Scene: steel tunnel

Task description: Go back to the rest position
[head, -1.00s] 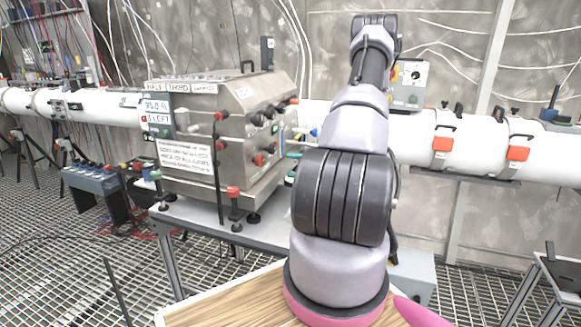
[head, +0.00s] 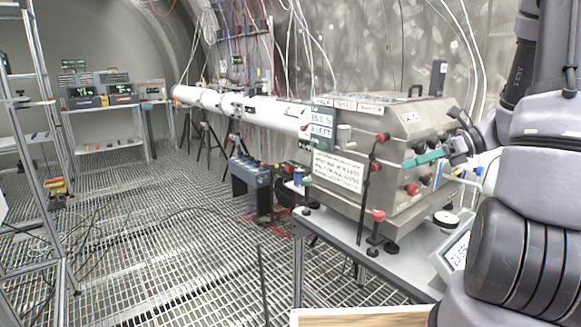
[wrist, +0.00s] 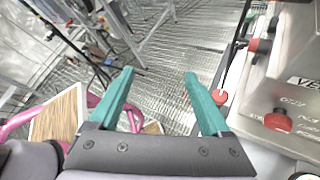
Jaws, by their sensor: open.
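My gripper (wrist: 159,75) is open and empty in the wrist view, its two teal fingers apart over the grid floor (wrist: 160,110). In the head view my gripper (head: 424,160) shows at the right, its teal fingers in front of the knobbed side of a steel box (head: 345,205). I cannot tell whether it touches the box. In the wrist view the box (wrist: 300,65) with red knobs stands close on the right of the fingers.
The steel box stands on a grey table (head: 340,240), with a small display (head: 455,250) at its right. A white pipe (head: 262,108) runs back to the left. A metal shelf frame (head: 35,150) stands at far left. Grid floor (head: 150,230) is mostly free, with cables on it.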

